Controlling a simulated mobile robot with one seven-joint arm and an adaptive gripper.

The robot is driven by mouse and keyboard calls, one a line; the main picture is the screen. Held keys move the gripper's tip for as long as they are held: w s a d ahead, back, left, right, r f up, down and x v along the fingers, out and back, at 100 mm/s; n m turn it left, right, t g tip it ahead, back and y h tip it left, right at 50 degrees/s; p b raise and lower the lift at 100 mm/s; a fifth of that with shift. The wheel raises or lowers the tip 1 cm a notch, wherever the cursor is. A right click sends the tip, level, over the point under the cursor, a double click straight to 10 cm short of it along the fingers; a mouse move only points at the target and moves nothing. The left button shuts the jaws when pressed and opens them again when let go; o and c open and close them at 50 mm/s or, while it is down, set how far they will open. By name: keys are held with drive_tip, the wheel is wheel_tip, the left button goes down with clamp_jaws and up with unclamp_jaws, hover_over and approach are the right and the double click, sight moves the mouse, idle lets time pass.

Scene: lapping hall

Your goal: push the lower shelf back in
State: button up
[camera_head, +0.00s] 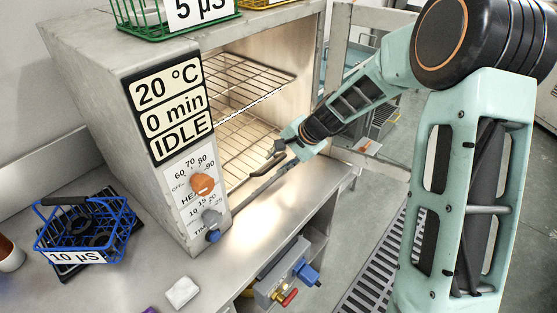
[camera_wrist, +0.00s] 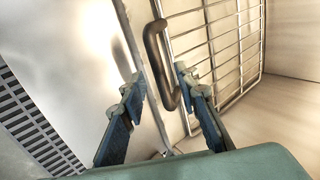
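The lower shelf (camera_head: 240,147) is a wire rack inside the open oven chamber, below the upper wire shelf (camera_head: 252,82). Its dark brown bar handle (camera_head: 268,168) is at the front, near the oven's front edge. In the wrist view the shelf's wires (camera_wrist: 215,40) run to the right of the handle (camera_wrist: 153,50). My gripper (camera_head: 284,148) is at the handle end of the lower shelf. In the wrist view my gripper (camera_wrist: 160,79) has its fingers apart, with the handle showing between them. I cannot tell whether a finger touches it.
The oven's control panel (camera_head: 183,120) reads IDLE. A steel bench (camera_head: 260,235) lies in front. A blue basket (camera_head: 85,225) and a white block (camera_head: 182,292) stand on the left; a green basket (camera_head: 150,18) is on top. The oven door (camera_head: 340,50) stands open behind my arm.

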clamp_jaws()
idle(0.3)
drive_tip(key=shift+w+a+r, duration=0.1)
drive_tip(key=shift+w+a, duration=0.1)
drive_tip(key=shift+a, duration=0.1)
drive_tip(key=shift+c, duration=2.1)
unclamp_jaws()
drive_tip(key=shift+w+a, duration=0.1)
drive_tip(key=shift+w, duration=0.1)
drive_tip(key=o, duration=0.4)
drive_tip(key=v, duration=1.2)
